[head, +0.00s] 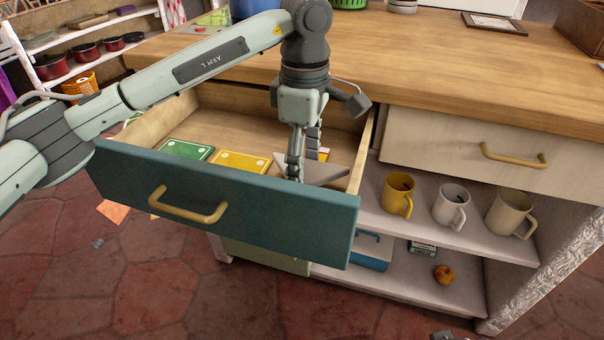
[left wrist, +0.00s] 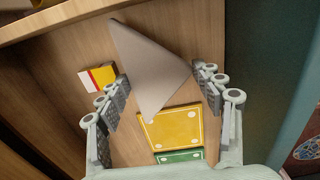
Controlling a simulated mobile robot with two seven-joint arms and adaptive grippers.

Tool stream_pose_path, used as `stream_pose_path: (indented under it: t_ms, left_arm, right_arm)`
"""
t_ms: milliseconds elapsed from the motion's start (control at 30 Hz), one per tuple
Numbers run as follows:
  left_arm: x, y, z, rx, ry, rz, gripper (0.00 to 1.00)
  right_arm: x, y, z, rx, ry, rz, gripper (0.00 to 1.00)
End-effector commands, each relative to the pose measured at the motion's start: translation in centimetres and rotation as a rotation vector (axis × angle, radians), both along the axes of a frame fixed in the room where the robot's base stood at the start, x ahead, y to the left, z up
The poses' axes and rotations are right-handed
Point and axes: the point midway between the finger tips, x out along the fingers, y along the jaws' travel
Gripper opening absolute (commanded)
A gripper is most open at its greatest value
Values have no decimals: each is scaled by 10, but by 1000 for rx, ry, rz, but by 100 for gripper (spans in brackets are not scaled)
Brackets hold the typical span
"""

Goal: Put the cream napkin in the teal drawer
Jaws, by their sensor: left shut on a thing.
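The teal drawer (head: 270,215) is pulled open under the wooden counter, with its front panel facing me. My left gripper (head: 298,172) reaches down into the right part of the drawer from above. It is shut on the cream napkin (head: 328,173), a folded, pointed cloth that looks greyish in the drawer. In the left wrist view the napkin (left wrist: 150,60) spans between the two fingers, over the wooden drawer floor. Whether it touches the floor is hard to tell. My right gripper is not in view.
In the drawer lie a yellow card-like item (head: 241,161), a green one (head: 187,149) and a small yellow, white and red box (left wrist: 98,78). The drawer's right wall (head: 363,150) is close to the gripper. Mugs (head: 450,204) stand on the open shelf at right.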

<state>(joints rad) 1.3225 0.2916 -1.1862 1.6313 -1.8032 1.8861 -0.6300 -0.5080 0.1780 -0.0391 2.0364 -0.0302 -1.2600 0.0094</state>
Motion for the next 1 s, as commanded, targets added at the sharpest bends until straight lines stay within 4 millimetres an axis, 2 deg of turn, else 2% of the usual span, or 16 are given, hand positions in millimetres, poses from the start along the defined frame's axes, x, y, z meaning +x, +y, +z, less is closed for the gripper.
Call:
stream_pose_path:
  t_ms: [200,333,600,633,767,1000]
  left_arm:
    - [0,0,-29,1,2,1,47]
    - [0,0,-30,0,0,0,47]
    - [0,0,-33,1,1,0,47]
    - [0,0,-32,1,1,0,70]
    - [0,0,-32,1,1,1,86]
    - [0,0,-32,1,1,1,87]
  right_arm:
    - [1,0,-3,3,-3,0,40]
    - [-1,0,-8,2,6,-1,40]
    - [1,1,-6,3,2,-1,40]
    - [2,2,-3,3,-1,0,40]
    - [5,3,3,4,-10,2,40]
    - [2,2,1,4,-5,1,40]
